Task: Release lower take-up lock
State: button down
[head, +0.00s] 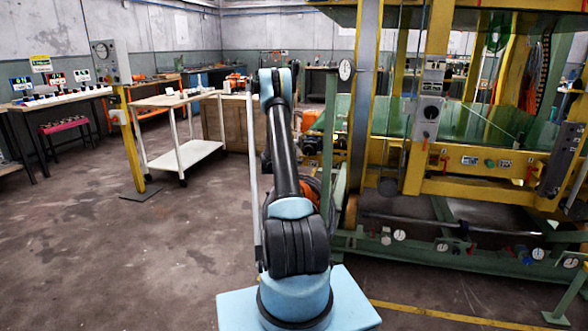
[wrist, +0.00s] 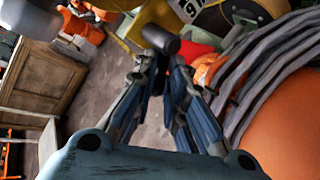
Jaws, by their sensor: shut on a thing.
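In the wrist view my gripper (wrist: 162,62) is shut on a dark grey cylindrical handle (wrist: 160,39). The handle's end sticks out above the fingertips. A yellow part (wrist: 160,15) lies just behind it, and a red-orange part (wrist: 198,52) is right beside the fingers. Whether the handle belongs to the lower take-up lock, and how the lock is set, I cannot tell. In the head view my own arm hides the gripper and the handle.
In the wrist view grey coils (wrist: 245,75) around a large orange body (wrist: 285,125) crowd the right side. A wooden crate (wrist: 38,78) stands left. In the head view the yellow-green machine (head: 440,188) fills the right; a white cart (head: 190,152) stands left, with open floor before it.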

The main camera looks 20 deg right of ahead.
jog(key=shift+s+d+r+m+y, duration=0.25)
jog(key=shift+m+y, duration=0.25)
jog(key=shift+m, duration=0.1)
dwell(0.3)
jog(key=c, duration=1.6)
grip_release()
jog(key=shift+d, duration=0.1)
jog(key=shift+c, duration=0.2)
jog(key=v, duration=1.2)
jog(key=shift+s+f, duration=0.1)
